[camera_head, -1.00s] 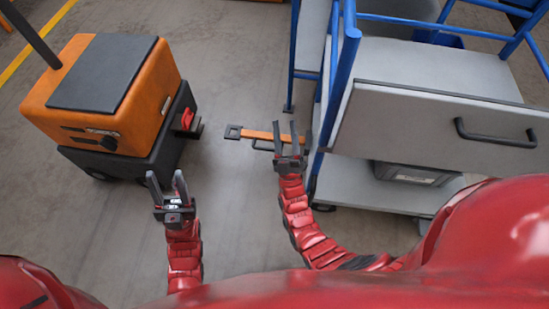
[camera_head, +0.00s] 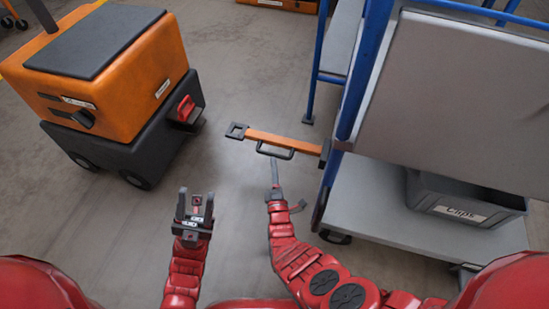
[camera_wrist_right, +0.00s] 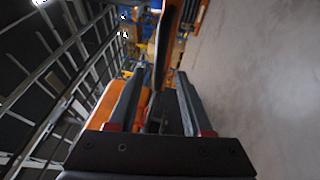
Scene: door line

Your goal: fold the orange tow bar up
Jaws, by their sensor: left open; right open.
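The orange tow bar (camera_head: 285,142) sticks out to the left from the lower frame of the cart, roughly level. It has a dark square eye (camera_head: 237,131) at its free end and a black handle (camera_head: 275,155) along its near side. My right gripper (camera_head: 274,165) is just on the near side of the handle, seen edge-on. In the right wrist view its open fingers (camera_wrist_right: 160,80) point at the bar, which shows just ahead; I cannot tell whether they touch it. My left gripper (camera_head: 195,198) is open and empty, left of and nearer than the bar.
The cart has a blue frame (camera_head: 362,90), a grey panel (camera_head: 465,95) and a lower shelf (camera_head: 375,205) with a labelled grey bin (camera_head: 465,198). An orange and black tug (camera_head: 115,85) with a red hitch part stands at left. Grey floor lies clear between them.

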